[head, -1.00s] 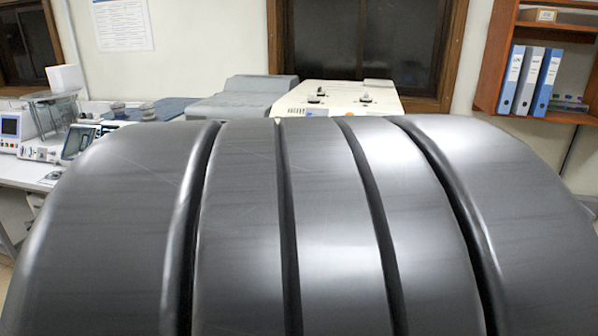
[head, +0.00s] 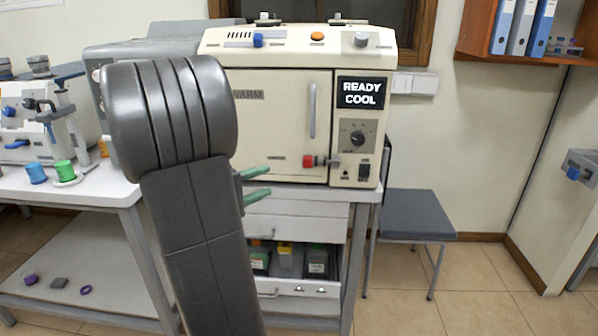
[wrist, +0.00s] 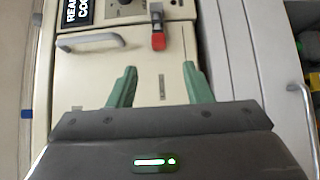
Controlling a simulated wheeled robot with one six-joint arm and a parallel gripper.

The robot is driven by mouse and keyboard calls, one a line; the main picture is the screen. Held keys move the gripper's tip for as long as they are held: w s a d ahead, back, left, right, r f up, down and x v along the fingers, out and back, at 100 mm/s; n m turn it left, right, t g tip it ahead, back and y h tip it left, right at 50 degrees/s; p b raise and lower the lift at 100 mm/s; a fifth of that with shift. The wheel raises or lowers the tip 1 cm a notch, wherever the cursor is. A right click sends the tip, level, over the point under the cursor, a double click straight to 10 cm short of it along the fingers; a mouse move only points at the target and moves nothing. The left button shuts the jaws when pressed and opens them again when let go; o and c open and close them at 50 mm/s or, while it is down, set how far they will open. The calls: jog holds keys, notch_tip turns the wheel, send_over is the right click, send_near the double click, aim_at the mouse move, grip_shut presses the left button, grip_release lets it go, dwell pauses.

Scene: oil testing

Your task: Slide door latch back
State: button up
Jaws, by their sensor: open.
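The door latch is a red knob (head: 308,161) on a short metal bar, at the lower right edge of the cream oven door (head: 270,125). In the wrist view the red knob (wrist: 158,41) is at the top centre, beyond my fingertips. My gripper (head: 269,180) is open, with two green fingers, to the left of the latch and slightly lower in the head view. In the wrist view my gripper (wrist: 158,72) has nothing between its fingers and is apart from the latch. The door looks shut.
A vertical door handle (head: 312,110) is above the latch. The control panel shows a "READY COOL" display (head: 361,93) and a dial (head: 357,138). Below is an open drawer (head: 290,285) with several containers. A chair (head: 405,215) stands at the right.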

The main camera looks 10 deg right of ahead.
aim_at(304, 165)
jog(key=x, duration=0.6)
jog(key=p+x, duration=0.1)
jog(key=x, duration=0.6)
jog(key=shift+w+d+r, duration=0.1)
jog(key=shift+w+d, duration=0.05)
jog(key=shift+w, duration=0.25)
grip_shut()
